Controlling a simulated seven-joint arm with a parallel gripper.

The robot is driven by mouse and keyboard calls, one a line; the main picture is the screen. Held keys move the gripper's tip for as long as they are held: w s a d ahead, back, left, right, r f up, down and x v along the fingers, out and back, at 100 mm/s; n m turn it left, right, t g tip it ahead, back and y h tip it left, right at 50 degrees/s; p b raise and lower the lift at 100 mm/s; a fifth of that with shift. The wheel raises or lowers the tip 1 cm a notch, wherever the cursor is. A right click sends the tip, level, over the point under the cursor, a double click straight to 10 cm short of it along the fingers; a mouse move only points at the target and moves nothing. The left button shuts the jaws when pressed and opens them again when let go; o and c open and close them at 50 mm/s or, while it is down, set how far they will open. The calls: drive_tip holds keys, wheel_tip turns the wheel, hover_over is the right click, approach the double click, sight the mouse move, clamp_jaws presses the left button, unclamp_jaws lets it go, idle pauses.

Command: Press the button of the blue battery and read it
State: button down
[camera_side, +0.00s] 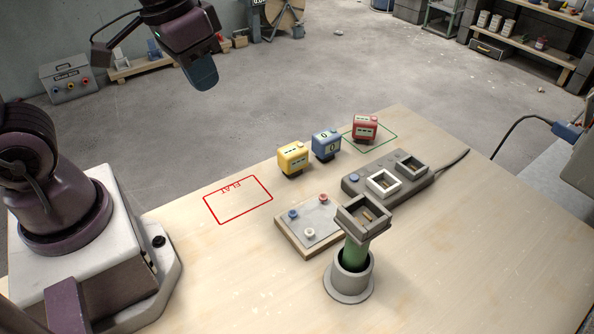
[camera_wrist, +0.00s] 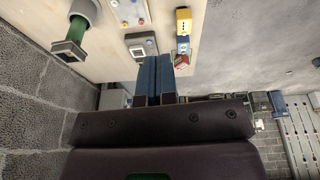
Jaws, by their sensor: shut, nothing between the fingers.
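The blue battery (camera_side: 326,145) stands upright on the table between the yellow battery (camera_side: 293,158) and the red battery (camera_side: 365,127). Dark marks like a "0" show on its front and top, too small to read surely. In the wrist view the blue battery (camera_wrist: 183,44) lies between the yellow one (camera_wrist: 183,22) and the red one (camera_wrist: 181,62). My gripper (camera_side: 205,84) is shut and empty, high up and well left of the batteries in the side view. Its blue fingers (camera_wrist: 155,60) sit together in the wrist view.
A green outline surrounds the red battery. A red outline marked FLAT (camera_side: 238,200) is empty. A grey two-bay unit (camera_side: 357,186), a board with blue, red and white buttons (camera_side: 318,218) and a green post with a grey tray (camera_side: 355,251) stand nearer. The table's left middle is clear.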

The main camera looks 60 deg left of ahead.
drive_tip(key=s+r+t, duration=0.2)
drive_tip(key=s+r, duration=0.2)
drive_tip(key=r, duration=0.1)
drive_tip(key=shift+s+t, duration=0.3)
drive_tip(key=shift+t, duration=0.1)
